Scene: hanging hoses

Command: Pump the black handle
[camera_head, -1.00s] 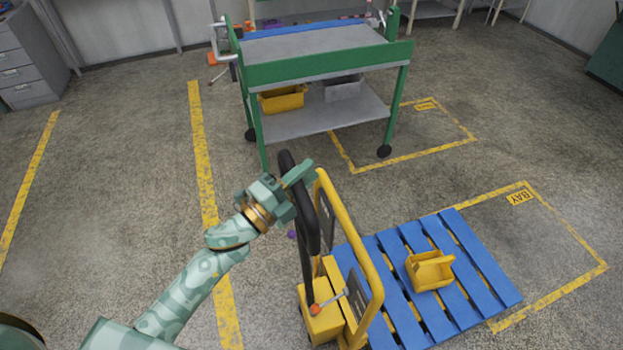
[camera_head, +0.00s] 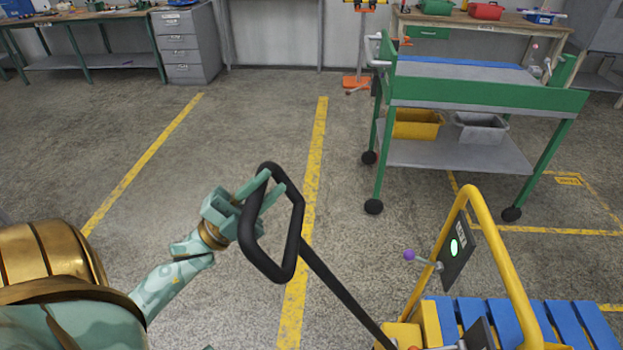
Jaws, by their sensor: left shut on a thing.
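The black handle (camera_head: 296,237) is a loop on a long black bar, tilted toward the left in the head view. The bar runs down to the yellow body (camera_head: 404,333) of a pallet truck at the bottom right. My left gripper (camera_head: 262,194) is shut on the upper left side of the handle loop. A yellow hoop frame (camera_head: 502,244) rises from the truck, with a dark panel (camera_head: 456,249) showing a lit green spot. A lever with a purple knob (camera_head: 409,255) sticks out beside the panel. My right gripper is not in view.
Blue pallet slats (camera_head: 565,325) lie behind the yellow frame at the bottom right. A green and grey wheeled cart (camera_head: 455,150) stands beyond the truck. Grey drawers (camera_head: 187,45) and workbenches line the back. The floor left of the handle is clear, with yellow lines (camera_head: 313,180).

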